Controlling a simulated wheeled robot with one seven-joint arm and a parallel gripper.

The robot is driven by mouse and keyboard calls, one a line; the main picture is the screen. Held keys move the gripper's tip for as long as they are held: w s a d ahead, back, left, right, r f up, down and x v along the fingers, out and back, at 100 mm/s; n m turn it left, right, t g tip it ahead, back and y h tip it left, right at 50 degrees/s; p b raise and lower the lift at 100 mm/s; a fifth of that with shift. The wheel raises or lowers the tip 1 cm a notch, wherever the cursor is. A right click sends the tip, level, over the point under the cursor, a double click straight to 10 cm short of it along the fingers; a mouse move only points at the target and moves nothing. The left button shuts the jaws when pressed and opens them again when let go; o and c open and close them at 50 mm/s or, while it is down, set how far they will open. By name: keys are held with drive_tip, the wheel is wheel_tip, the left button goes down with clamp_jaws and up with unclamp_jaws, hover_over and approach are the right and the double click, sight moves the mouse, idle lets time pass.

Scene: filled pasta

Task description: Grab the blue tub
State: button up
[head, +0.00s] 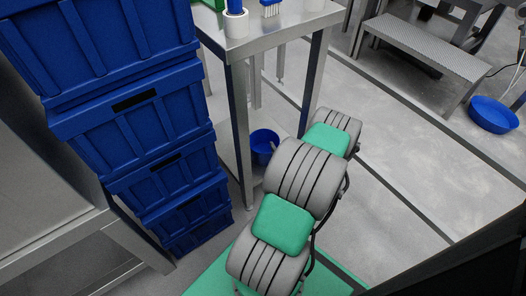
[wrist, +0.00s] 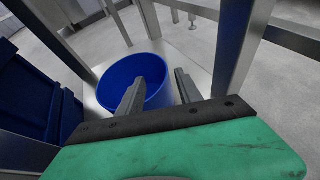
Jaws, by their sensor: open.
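The blue tub (wrist: 122,73) stands upright on a metal shelf in the wrist view, its round mouth facing up towards me. It also shows in the head view (head: 262,137), under the steel table, partly covered by my arm. My gripper (wrist: 161,77) is open. In the wrist view its left finger overlaps the tub's mouth and its right finger is outside, to the right of the tub. The tub's right rim lies between them. I cannot tell whether either finger touches. In the head view my arm hides most of the gripper.
Steel table legs (wrist: 240,45) rise close around the tub. A stack of blue crates (head: 140,130) stands to the left. A second, wider blue basin (head: 493,114) sits on the floor at far right, near a metal bench (head: 425,48). Open floor lies right of my arm.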

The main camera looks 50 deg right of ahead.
sight(274, 136)
drive_tip(key=b+x, duration=0.2)
drive_tip(key=x, duration=0.3)
drive_tip(key=shift+w+d+f, duration=0.2)
drive_tip(key=shift+w, duration=0.15)
drive_tip(key=shift+w+d, duration=0.15)
drive_tip(key=shift+d, duration=0.05)
clamp_jaws()
drive_tip(key=shift+a, duration=0.1)
idle(0.7)
